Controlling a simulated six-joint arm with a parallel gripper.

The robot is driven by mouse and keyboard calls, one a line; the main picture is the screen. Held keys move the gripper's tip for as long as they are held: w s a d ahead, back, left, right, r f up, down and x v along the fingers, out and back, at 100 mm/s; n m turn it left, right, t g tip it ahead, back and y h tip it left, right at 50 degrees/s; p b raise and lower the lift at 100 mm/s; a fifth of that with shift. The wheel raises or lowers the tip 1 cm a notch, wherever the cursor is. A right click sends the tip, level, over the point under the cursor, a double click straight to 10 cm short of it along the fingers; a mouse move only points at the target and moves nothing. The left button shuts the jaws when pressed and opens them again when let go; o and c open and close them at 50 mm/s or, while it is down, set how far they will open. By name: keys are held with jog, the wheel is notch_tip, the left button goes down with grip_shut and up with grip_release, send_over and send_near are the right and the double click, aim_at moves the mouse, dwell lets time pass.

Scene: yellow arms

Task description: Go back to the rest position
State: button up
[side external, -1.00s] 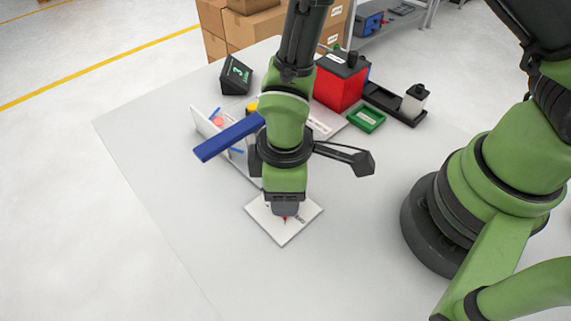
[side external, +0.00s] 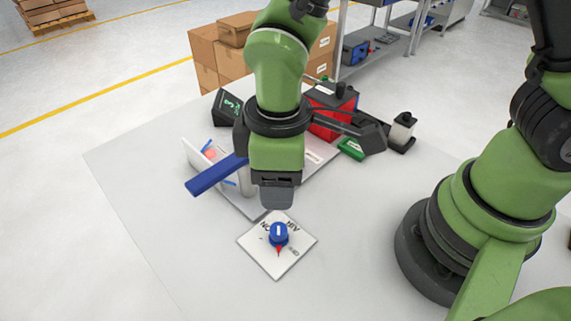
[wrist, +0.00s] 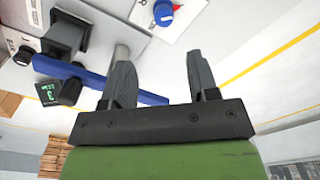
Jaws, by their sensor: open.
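My gripper (side external: 277,196) hangs above the table, behind and above a white square plate (side external: 273,266) with a blue knob (side external: 278,234). The knob has a white mark, and a red pointer and dark lettering show on the plate around it. In the wrist view my gripper (wrist: 162,85) has its two dark fingers apart with nothing between them. The blue knob (wrist: 163,13) shows there at the top, beyond the fingertips and apart from them.
The table's front left (side external: 170,220) is clear.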

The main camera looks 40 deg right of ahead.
jog(key=d+r+m+t+y, duration=0.25)
jog(key=d+r+m, duration=0.4)
jog(key=r, duration=0.55)
jog(key=s+d+r+m+t, duration=0.4)
jog(key=s+d+r+m, duration=0.2)
jog(key=s+d, duration=0.1)
jog(key=shift+s+d+r+h, duration=0.15)
jog(key=shift+s+r+h, duration=0.2)
jog(key=shift+s, duration=0.25)
jog(key=shift+t, duration=0.25)
